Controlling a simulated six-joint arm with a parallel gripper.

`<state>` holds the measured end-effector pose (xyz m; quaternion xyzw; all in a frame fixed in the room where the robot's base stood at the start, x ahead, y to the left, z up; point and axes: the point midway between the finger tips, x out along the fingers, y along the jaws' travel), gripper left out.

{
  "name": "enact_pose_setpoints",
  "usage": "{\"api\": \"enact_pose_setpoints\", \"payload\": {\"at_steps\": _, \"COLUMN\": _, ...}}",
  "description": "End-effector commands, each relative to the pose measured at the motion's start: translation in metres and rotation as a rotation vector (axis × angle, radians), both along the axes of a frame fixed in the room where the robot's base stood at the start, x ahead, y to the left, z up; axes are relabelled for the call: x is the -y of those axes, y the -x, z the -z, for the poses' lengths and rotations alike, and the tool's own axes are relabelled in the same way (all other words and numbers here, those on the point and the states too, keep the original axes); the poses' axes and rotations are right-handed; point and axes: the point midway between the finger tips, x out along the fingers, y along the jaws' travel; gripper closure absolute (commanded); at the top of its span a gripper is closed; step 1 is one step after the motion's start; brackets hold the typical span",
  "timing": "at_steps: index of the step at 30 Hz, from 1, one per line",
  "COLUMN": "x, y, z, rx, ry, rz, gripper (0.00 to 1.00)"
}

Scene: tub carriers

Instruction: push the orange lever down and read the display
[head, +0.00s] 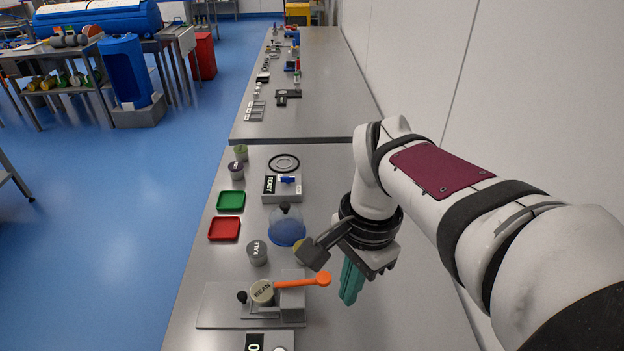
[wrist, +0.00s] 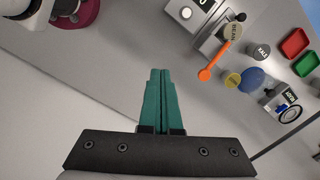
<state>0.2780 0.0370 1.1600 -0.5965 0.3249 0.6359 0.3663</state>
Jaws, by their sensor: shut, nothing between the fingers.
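The orange lever (head: 300,283) sticks out to the right from a grey fixture (head: 293,300) and ends in a round knob. In the wrist view the lever (wrist: 215,61) is upper right of my fingers. A tin labelled BEAN (head: 262,291) sits at its left end. A display (head: 254,342) at the bottom edge of the head view shows a 0, partly cut off. My gripper (head: 347,298) has teal fingers, shut and empty, to the right of the lever knob and apart from it. The fingers (wrist: 161,73) also show closed in the wrist view.
A KALE tin (head: 257,252), a blue dome (head: 287,232), a red tray (head: 224,229) and a green tray (head: 231,201) stand beyond the fixture. A box labelled READY (head: 283,188) is farther back. A wall borders the right side.

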Motion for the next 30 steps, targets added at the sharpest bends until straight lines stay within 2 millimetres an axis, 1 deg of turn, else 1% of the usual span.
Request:
{"api": "enact_pose_setpoints", "payload": {"at_steps": 1, "x": -0.004, "y": -0.032, "z": 0.0, "rx": -0.009, "ry": 0.018, "rz": 0.098, "gripper": 1.0}}
{"api": "enact_pose_setpoints", "payload": {"at_steps": 3, "x": -0.01, "y": -0.072, "z": 0.002, "rx": -0.013, "ry": 0.043, "rz": 0.247, "gripper": 1.0}}
{"api": "enact_pose_setpoints", "payload": {"at_steps": 6, "x": -0.018, "y": -0.113, "z": 0.009, "rx": -0.009, "ry": 0.067, "rz": 0.412, "gripper": 1.0}}
{"api": "enact_pose_setpoints", "payload": {"at_steps": 9, "x": -0.023, "y": -0.135, "z": 0.014, "rx": -0.006, "ry": 0.08, "rz": 0.511, "gripper": 1.0}}
{"api": "enact_pose_setpoints", "payload": {"at_steps": 12, "x": -0.024, "y": -0.143, "z": 0.017, "rx": -0.003, "ry": 0.084, "rz": 0.548, "gripper": 1.0}}
{"api": "enact_pose_setpoints", "payload": {"at_steps": 19, "x": -0.024, "y": -0.143, "z": 0.016, "rx": -0.002, "ry": 0.083, "rz": 0.551, "gripper": 1.0}}
{"api": "enact_pose_setpoints", "payload": {"at_steps": 22, "x": -0.024, "y": -0.143, "z": 0.02, "rx": -0.003, "ry": 0.084, "rz": 0.55, "gripper": 1.0}}
{"api": "enact_pose_setpoints", "payload": {"at_steps": 26, "x": -0.024, "y": -0.142, "z": 0.039, "rx": -0.004, "ry": 0.084, "rz": 0.549, "gripper": 1.0}}
{"api": "enact_pose_setpoints", "payload": {"at_steps": 30, "x": -0.024, "y": -0.142, "z": 0.07, "rx": -0.005, "ry": 0.085, "rz": 0.548, "gripper": 1.0}}
